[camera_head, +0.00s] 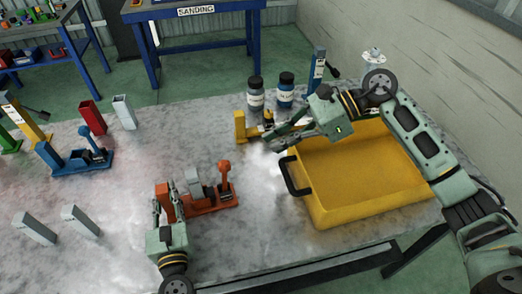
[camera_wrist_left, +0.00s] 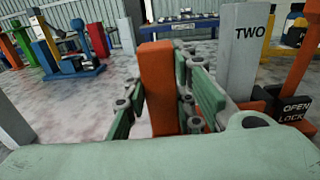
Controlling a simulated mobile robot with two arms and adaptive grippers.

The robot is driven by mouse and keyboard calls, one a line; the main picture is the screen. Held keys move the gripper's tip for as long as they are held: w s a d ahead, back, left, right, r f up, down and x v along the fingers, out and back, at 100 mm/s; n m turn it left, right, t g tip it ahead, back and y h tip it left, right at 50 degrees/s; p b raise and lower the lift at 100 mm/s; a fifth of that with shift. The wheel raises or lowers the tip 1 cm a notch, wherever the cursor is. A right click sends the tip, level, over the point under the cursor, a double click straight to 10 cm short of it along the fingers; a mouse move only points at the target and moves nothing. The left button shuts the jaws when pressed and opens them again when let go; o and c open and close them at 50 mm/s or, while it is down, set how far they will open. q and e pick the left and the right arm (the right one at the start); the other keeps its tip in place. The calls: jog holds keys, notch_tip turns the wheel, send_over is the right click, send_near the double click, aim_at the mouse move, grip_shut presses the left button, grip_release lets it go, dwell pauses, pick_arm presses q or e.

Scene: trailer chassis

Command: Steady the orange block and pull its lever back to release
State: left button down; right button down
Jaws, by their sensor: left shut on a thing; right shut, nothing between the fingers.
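The orange block (camera_head: 208,206) sits on the near middle of the table. It has an upright orange post, a grey piece marked TWO (camera_wrist_left: 241,50) and a round-topped orange lever (camera_head: 225,178) standing on its right side. In the left wrist view the lever (camera_wrist_left: 303,60) shows beside an OPEN / LOCK label. My left gripper (camera_head: 177,190) is shut on the orange post (camera_wrist_left: 158,88), with a finger on each side. My right gripper (camera_head: 276,142) is shut and empty, above the table, apart from the lever, up and to its right.
A yellow tray (camera_head: 322,215) with a black handle stands right of the block. A yellow block (camera_head: 240,127) and two dark bottles (camera_head: 256,94) are behind. A blue block (camera_head: 84,163) and loose grey pieces (camera_head: 81,220) lie to the left. The table between is clear.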

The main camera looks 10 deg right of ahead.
jog(key=n+g+h, duration=0.3)
send_near(225, 177)
jog(key=shift+a+f, duration=0.1)
jog(key=shift+f, duration=1.75)
jog(key=shift+s+a+r, duration=0.1)
jog(key=shift+a+r, duration=0.1)
jog(key=shift+a, duration=0.3)
jog(key=shift+s+a+r, duration=0.1)
jog(key=shift+a+r, duration=0.05)
jog(key=shift+a, duration=0.4)
